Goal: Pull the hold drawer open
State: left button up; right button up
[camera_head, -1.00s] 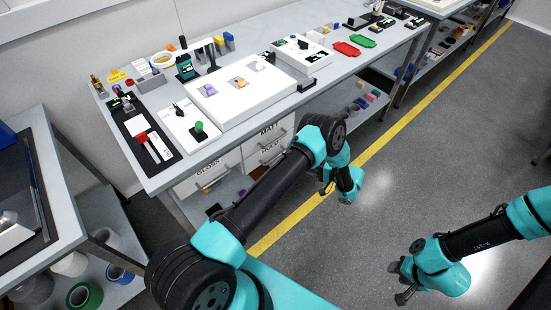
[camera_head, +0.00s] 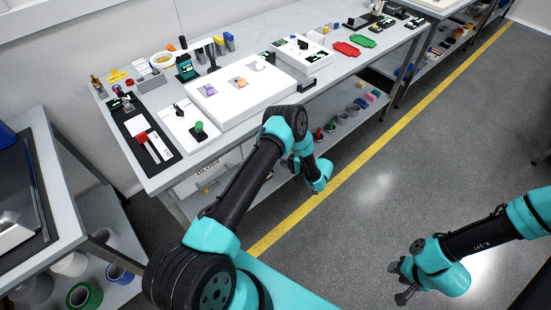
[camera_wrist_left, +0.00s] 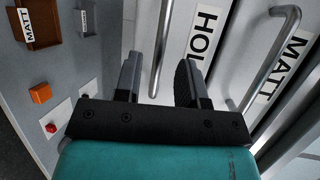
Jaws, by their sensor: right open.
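The hold drawer (camera_wrist_left: 207,30) shows in the left wrist view as a pale front with a partly covered "HOLD" label. Its grey bar handle (camera_wrist_left: 158,48) runs between the two fingers of my left gripper (camera_wrist_left: 158,82). That gripper is open, with a gap to the handle on the right side; I cannot tell how deep the handle sits between the fingers. In the head view my left arm hides the hold drawer and its handle. My right gripper (camera_head: 399,283) is open and empty, over the floor at lower right.
The MATT drawer (camera_wrist_left: 288,68) with its own handle lies beside the hold drawer. The GLOSS drawer (camera_head: 205,175) is to the left. A lower shelf (camera_head: 345,128) holds several small items. Open floor lies in front of the bench.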

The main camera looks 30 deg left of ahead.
pick_arm(q)
jog(key=shift+x, duration=2.25)
grip_shut()
